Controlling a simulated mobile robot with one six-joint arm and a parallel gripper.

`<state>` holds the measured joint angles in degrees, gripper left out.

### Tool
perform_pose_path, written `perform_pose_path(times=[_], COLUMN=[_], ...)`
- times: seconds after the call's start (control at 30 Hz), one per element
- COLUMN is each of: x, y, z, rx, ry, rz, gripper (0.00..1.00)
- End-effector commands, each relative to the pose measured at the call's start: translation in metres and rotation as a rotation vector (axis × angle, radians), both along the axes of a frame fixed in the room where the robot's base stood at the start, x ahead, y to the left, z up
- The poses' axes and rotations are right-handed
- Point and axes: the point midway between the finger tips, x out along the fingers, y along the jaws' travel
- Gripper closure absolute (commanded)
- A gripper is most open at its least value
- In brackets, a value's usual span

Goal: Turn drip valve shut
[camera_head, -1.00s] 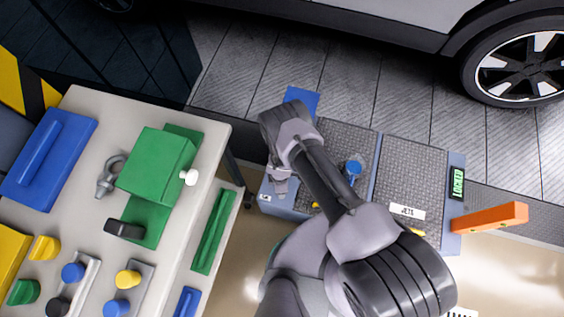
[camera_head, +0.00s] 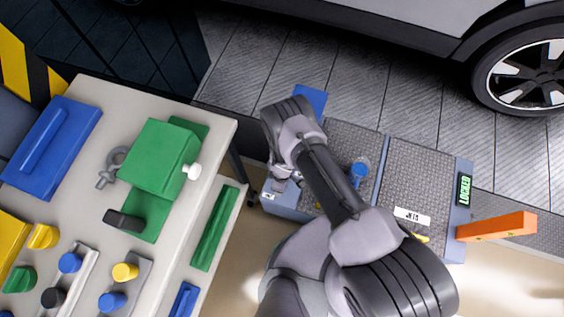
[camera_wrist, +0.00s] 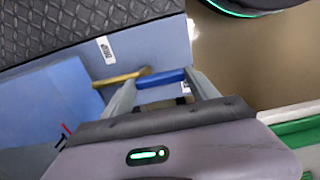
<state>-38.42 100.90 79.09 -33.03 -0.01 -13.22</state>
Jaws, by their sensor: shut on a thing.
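In the wrist view, the drip valve's handle shows as a short blue bar (camera_wrist: 162,78) on the side of a blue-grey box, below a small white label (camera_wrist: 105,50). My gripper (camera_wrist: 160,80) has one finger at each end of this bar and is shut on it. A yellow bar (camera_wrist: 120,78) lies just left of it, and its right end meets the blue bar; whether they are joined I cannot tell. In the head view, my gripper (camera_head: 283,178) is at the left end of the floor unit, and my arm hides most of the valve.
The floor unit (camera_head: 355,140) has dark textured tops, a blue knob (camera_head: 358,172), a white label (camera_head: 412,215) and a green-lit display (camera_head: 464,188). An orange bar (camera_head: 496,227) sticks out right. A workbench (camera_head: 215,130) stands close on the left, a car (camera_head: 400,18) behind.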

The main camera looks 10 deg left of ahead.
Motion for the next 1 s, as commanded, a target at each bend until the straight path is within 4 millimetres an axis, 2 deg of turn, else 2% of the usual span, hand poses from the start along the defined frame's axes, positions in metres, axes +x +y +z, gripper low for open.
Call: perform_pose_path(times=[0.23,0.27,0.37,0.77,0.87,1.0], x=[-0.001,-0.001,0.000,0.000,0.000,0.000], y=[0.000,0.000,0.000,0.000,0.000,0.000], z=[-0.001,0.000,0.000,0.005,0.016,0.044], rx=[-0.001,-0.001,-0.001,0.000,0.000,0.000], ry=[0.001,0.001,0.001,0.000,0.000,0.000], rz=[-0.002,-0.002,-0.002,-0.001,-0.001,-0.001], gripper=[0.72,0.28,0.10,0.10,0.10,0.10])
